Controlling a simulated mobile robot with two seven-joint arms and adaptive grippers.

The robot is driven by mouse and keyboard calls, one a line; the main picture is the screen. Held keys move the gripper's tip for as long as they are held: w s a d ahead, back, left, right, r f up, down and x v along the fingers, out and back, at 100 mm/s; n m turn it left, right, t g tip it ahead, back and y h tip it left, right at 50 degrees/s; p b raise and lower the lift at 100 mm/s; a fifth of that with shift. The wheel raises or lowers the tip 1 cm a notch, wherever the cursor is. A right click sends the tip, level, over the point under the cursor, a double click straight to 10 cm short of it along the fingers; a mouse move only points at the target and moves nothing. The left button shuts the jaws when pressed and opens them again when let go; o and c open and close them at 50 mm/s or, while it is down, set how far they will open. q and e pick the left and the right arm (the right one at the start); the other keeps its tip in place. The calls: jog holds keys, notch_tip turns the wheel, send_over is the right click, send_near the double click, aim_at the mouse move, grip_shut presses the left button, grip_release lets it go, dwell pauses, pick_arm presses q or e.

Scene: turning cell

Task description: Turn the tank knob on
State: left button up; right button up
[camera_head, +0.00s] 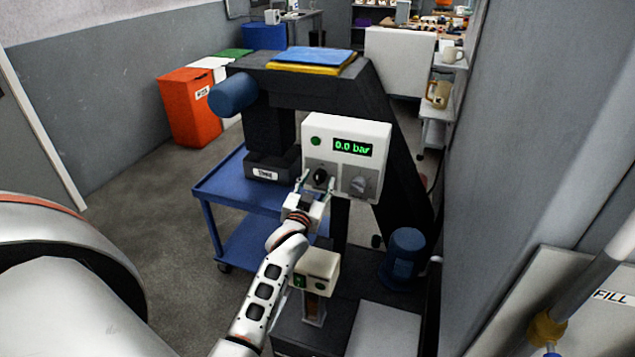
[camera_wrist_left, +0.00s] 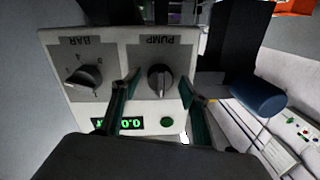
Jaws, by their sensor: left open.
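A light grey control box (camera_head: 376,138) shows a green "0.0 bar" display and a green round lamp or button. Its dark left knob (camera_head: 320,177) is labelled PUMP in the left wrist view, where the knob (camera_wrist_left: 160,80) appears upside down. The right knob (camera_head: 359,186) is labelled BAR there. I see no knob labelled tank. My left gripper (camera_head: 316,183) is open in front of the PUMP knob, with one finger on each side. In the left wrist view its fingers (camera_wrist_left: 163,98) stand apart from the knob's sides. My right gripper is not in view.
A blue cart (camera_head: 225,197) stands left of the box. A smaller box with a green button (camera_head: 318,270) is below my left gripper. A blue motor (camera_head: 404,258) is on the right. A grey wall and a FILL sign (camera_head: 611,296) bound the right side.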

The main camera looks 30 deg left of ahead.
pick_arm(q)
jog(key=c, duration=1.1)
jog(key=shift+m, duration=0.3)
jog(key=m, duration=0.2)
jog(key=shift+m, duration=0.4)
jog(key=m, duration=0.4)
jog(key=shift+f+m, duration=0.1)
jog(key=shift+m, duration=0.2)
jog(key=m+b, duration=0.1)
jog(key=m, duration=0.4)
jog(key=shift+m+t, duration=0.4)
jog(key=shift+a+m+h, duration=0.1)
jog(key=shift+m+h, duration=0.2)
jog(key=shift+m, duration=2.1)
